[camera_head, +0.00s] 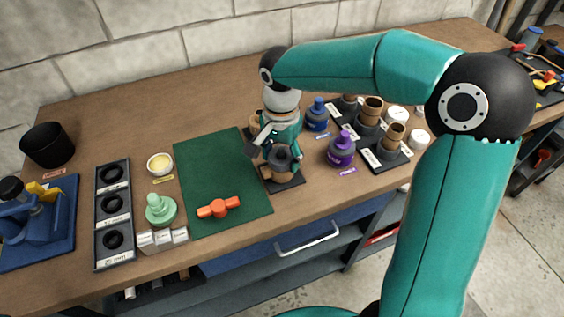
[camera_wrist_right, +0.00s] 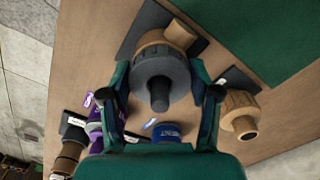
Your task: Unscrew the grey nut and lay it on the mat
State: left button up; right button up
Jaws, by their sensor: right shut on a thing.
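The grey nut (camera_head: 283,158) sits on a brown fitting (camera_head: 280,174) on a dark base plate, just right of the green mat (camera_head: 208,170). My right gripper (camera_head: 276,146) comes down over it from above, shut on the nut. In the right wrist view the grey nut (camera_wrist_right: 160,82) with its central stub lies between the two fingers of the gripper (camera_wrist_right: 158,76), the brown fitting behind it. The mat's corner (camera_wrist_right: 262,32) shows at the upper right there. An orange-red handle (camera_head: 218,207) lies on the mat's front part. My left gripper is out of view.
Left of the mat are a pale green knobbed part (camera_head: 160,209), a yellow-filled dish (camera_head: 160,164) and a black tray (camera_head: 113,206). Right of the fitting stand a purple bottle (camera_head: 341,150), a blue bottle (camera_head: 317,115) and several brown fittings. The mat's back and middle are bare.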

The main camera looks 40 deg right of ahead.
jog(key=shift+n, duration=0.3)
jog(key=shift+r+p, duration=2.75)
jog(key=shift+r, duration=0.8)
